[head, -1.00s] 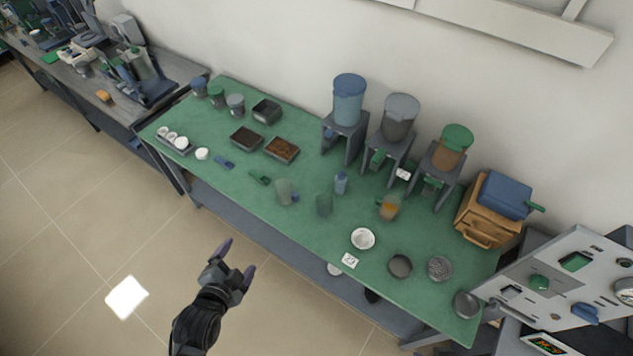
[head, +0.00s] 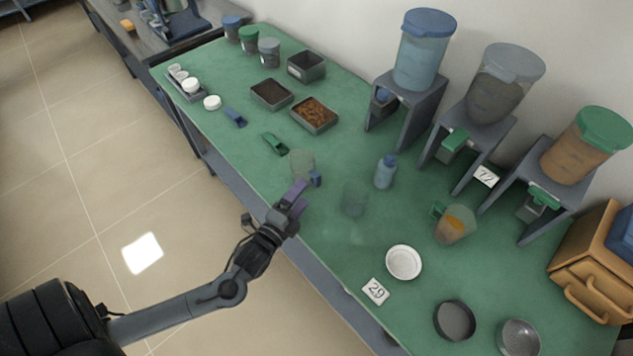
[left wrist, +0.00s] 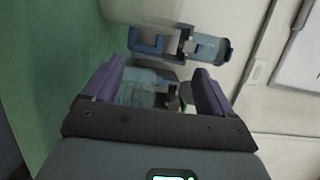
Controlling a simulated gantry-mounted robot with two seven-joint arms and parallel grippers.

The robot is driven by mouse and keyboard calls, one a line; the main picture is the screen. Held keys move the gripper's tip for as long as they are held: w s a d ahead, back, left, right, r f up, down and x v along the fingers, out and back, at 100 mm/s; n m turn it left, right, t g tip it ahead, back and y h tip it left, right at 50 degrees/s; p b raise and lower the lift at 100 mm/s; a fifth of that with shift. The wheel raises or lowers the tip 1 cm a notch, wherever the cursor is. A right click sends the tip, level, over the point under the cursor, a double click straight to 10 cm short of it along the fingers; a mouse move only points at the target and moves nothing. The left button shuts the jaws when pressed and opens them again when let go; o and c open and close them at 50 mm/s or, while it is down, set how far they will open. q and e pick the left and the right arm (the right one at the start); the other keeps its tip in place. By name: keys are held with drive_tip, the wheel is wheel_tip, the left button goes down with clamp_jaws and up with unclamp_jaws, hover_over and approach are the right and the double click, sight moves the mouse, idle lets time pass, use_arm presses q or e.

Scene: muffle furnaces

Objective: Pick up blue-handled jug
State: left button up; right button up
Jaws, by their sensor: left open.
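The blue-handled jug (head: 301,163) is a clear, see-through jug standing on the green table near its front edge, with a small blue handle (head: 316,179) on its right side. My left gripper (head: 298,197) is open and empty, with its purple fingers just in front of the jug and close to the handle; I cannot tell whether they touch. My right gripper is out of view.
A clear beaker (head: 354,199) and a small blue bottle (head: 386,171) stand to the right of the jug. A green scoop (head: 275,143) lies to its left. A green-handled jug (head: 455,224) and a white dish (head: 404,262) are farther right. Dispensers on stands line the back.

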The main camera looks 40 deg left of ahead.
sight(314, 182)
use_arm(q)
drive_tip(key=shift+s+d+f+b, duration=0.1)
drive_tip(key=shift+s+f+b, duration=0.1)
drive_tip(key=shift+f+b, duration=0.75)
drive_tip(key=shift+w+f, duration=0.15)
drive_tip(key=shift+f, duration=0.2)
drive_tip(key=w, duration=0.3)
drive_tip(key=w+a, duration=0.1)
drive_tip(key=w, duration=0.1)
drive_tip(key=shift+w+r+b, duration=0.1)
drive_tip(key=shift+w+b, duration=0.15)
drive_tip(key=shift+b, duration=0.15)
drive_tip(key=shift+w+a+b, duration=0.25)
drive_tip(key=shift+w+b, duration=0.15)
drive_tip(key=shift+w, duration=0.9)
drive_tip(key=shift+w+a+b, duration=0.25)
drive_tip(key=shift+w+b, duration=0.15)
drive_tip(key=shift+w, duration=0.9)
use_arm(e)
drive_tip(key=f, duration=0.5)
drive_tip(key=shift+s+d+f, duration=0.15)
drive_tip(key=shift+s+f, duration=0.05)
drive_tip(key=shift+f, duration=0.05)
use_arm(q)
drive_tip(key=c, duration=1.1)
drive_tip(key=shift+o, duration=0.2)
drive_tip(key=shift+r, duration=0.1)
